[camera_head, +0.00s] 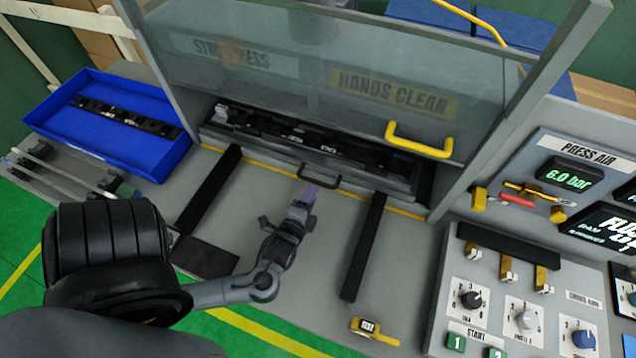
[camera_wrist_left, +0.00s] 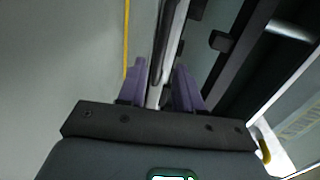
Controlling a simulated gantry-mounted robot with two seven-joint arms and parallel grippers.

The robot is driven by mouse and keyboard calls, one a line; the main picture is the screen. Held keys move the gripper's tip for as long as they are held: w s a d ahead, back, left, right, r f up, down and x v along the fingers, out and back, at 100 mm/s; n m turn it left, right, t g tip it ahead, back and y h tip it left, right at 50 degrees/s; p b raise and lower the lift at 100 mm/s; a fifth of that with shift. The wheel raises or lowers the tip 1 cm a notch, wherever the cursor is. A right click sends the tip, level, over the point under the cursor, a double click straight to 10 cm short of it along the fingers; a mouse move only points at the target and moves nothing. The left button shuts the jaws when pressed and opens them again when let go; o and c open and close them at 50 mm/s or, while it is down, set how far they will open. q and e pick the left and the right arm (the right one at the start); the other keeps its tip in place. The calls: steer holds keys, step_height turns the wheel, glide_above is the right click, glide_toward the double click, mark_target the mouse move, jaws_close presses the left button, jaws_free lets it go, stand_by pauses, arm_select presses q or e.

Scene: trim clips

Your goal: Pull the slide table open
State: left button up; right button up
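The slide table (camera_head: 345,165) is a dark, low unit inside the press opening, with a black bar handle (camera_head: 319,181) on its front. My left gripper (camera_head: 304,196) has purple fingertips and is close in front of the handle. In the left wrist view, the gripper's two purple fingers (camera_wrist_left: 160,88) stand apart, with a thin grey bar (camera_wrist_left: 168,50) showing in the gap between them. I cannot tell whether the fingers touch the bar. My right gripper is not in view.
Two black rails (camera_head: 208,190) (camera_head: 364,246) run along the grey bench on either side of my gripper. A clear guard with a yellow handle (camera_head: 418,141) is raised above the opening. A blue tray (camera_head: 105,120) stands left; a control panel (camera_head: 510,305) stands right.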

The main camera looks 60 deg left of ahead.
mark_target(318, 181)
arm_select(q)
steer(key=shift+x, duration=3.2)
jaws_close()
